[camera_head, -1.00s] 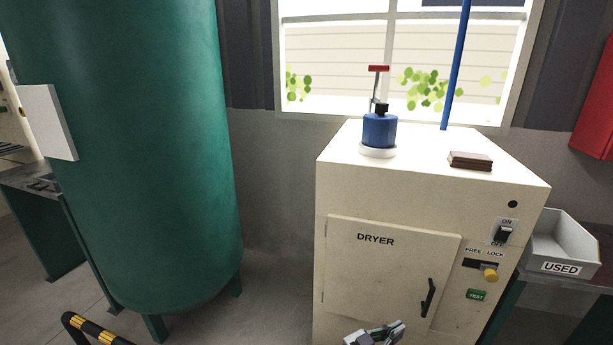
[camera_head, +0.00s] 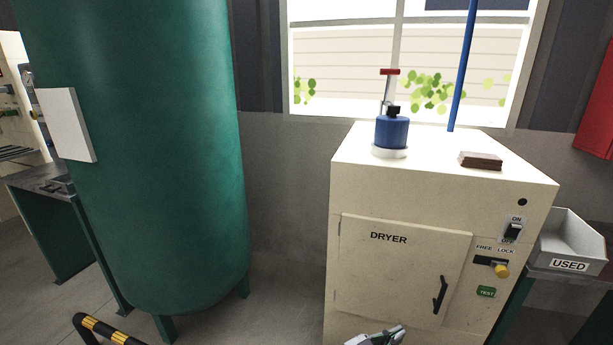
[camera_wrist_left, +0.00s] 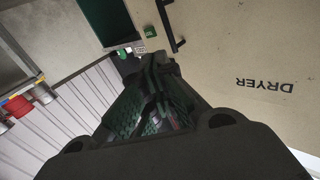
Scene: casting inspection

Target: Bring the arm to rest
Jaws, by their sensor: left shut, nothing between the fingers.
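My left gripper (camera_head: 377,338) shows at the bottom edge of the head view, low in front of the white dryer (camera_head: 350,262). Most of it is cut off by the frame. In the left wrist view my left gripper (camera_wrist_left: 158,62) is shut and empty, with its fingers together. The dryer door (camera_wrist_left: 255,50) fills the right of that view, with its lettering upside down. The gripper appears apart from the door. My right gripper is in neither view.
A tall green tank (camera_head: 140,150) stands left of the dryer. A black-and-yellow rail (camera_head: 105,330) is at the lower left. A blue canister (camera_head: 391,131) and a brown block (camera_head: 480,160) sit on the dryer. A bin marked USED (camera_head: 570,245) stands at the right.

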